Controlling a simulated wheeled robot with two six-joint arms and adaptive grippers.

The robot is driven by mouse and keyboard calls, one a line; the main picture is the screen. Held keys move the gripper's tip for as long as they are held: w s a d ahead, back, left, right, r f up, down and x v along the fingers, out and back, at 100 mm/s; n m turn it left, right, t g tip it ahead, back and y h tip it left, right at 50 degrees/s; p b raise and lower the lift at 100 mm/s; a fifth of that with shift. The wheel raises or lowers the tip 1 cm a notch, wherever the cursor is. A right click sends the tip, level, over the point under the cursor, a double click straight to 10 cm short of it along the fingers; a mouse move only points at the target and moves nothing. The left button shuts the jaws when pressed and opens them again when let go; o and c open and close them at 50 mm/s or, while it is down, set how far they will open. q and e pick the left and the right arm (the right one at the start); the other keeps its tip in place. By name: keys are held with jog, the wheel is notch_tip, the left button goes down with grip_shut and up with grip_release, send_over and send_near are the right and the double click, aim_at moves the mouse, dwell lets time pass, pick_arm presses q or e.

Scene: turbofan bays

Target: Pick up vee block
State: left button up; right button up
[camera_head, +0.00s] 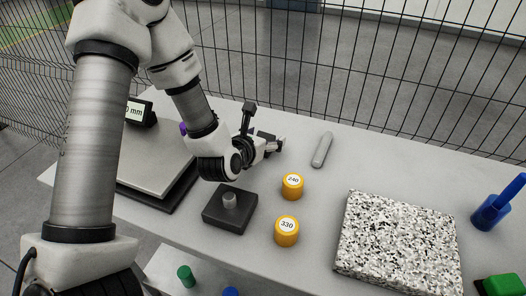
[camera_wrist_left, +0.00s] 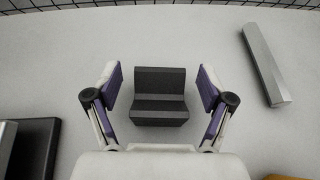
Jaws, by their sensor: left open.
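The vee block, a dark grey block with a V-shaped groove (camera_wrist_left: 160,97), sits on the light table in the middle of the left wrist view. My left gripper (camera_wrist_left: 160,87) is open, with one purple-padded finger on each side of the block and a visible gap to each. In the head view my left gripper (camera_head: 270,146) reaches down near the middle of the table, and it largely hides the block there. My right gripper is in neither view.
A grey bar (camera_head: 322,150) lies right of the gripper. Yellow cylinders marked 240 (camera_head: 292,186) and 330 (camera_head: 286,231) and a dark base with a peg (camera_head: 213,216) stand nearer. A speckled slab (camera_head: 395,245) lies right. A wire fence (camera_head: 330,65) runs behind.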

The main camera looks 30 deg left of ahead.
pick_arm(q)
jog(key=shift+w+f, duration=0.25)
jog(key=shift+w, duration=0.25)
jog(key=shift+s+r, duration=0.1)
jog(key=c, duration=1.5)
grip_shut()
jog(key=shift+r, duration=0.1)
